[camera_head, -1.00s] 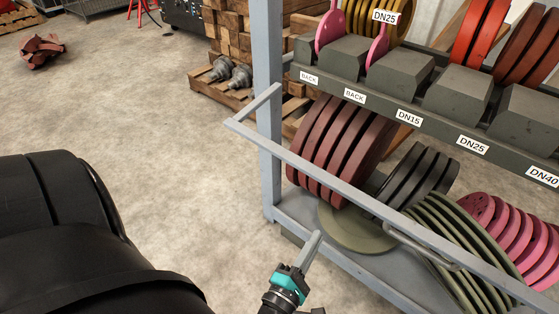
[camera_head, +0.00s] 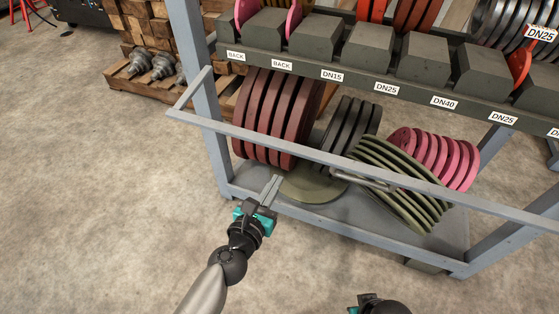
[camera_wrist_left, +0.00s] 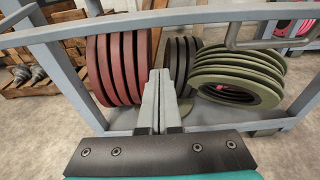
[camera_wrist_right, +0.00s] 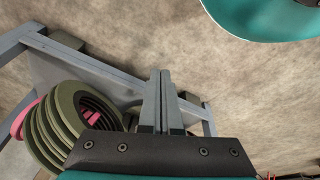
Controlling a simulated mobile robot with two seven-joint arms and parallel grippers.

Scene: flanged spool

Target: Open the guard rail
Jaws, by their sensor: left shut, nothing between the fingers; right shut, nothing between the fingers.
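The guard rail (camera_head: 290,151) is a grey bar across the front of the rack's lower shelf, running from the left corner toward the right. It carries a metal handle (camera_head: 362,181) near its middle; the rail (camera_wrist_left: 200,16) and handle (camera_wrist_left: 262,42) also show in the left wrist view. My left gripper (camera_head: 271,188) is shut and empty, in front of the shelf, below the rail and left of the handle, apart from both. My right gripper is mostly out of the head view at the bottom; in its wrist view its fingers (camera_wrist_right: 160,95) are shut and empty, near the shelf.
Dark red discs (camera_head: 278,118), black discs (camera_head: 350,125), green discs (camera_head: 400,185) and pink discs (camera_head: 437,155) stand or lean on the lower shelf behind the rail. A grey rack post (camera_head: 200,90) stands at left. The floor in front is clear.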

